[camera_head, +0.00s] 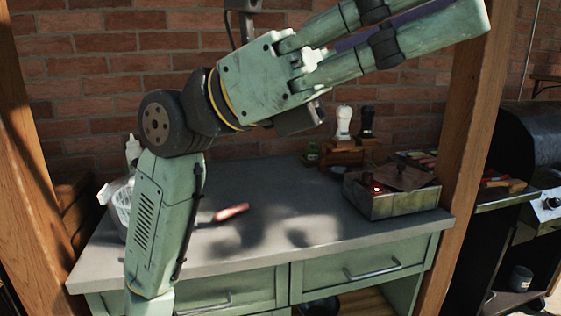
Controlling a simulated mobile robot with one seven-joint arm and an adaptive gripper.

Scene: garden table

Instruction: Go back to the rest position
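My gripper (452,10) is raised high in the head view, pointing to the upper right. Its two long green fingers lie side by side with a dark purple strip between them. The upper finger runs out of the frame at the top, so I cannot tell how far apart the tips are or whether anything is held. My arm bends up from the lower left, and the gripper is well above the worktop.
A grey worktop (270,248) on green drawers lies below. On it are a red-handled item (231,212), a metal box (392,206), a wooden rack (345,153) with white and black shakers, and a white basket (122,203). Wooden posts (478,120) flank it; a grill (535,150) stands right.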

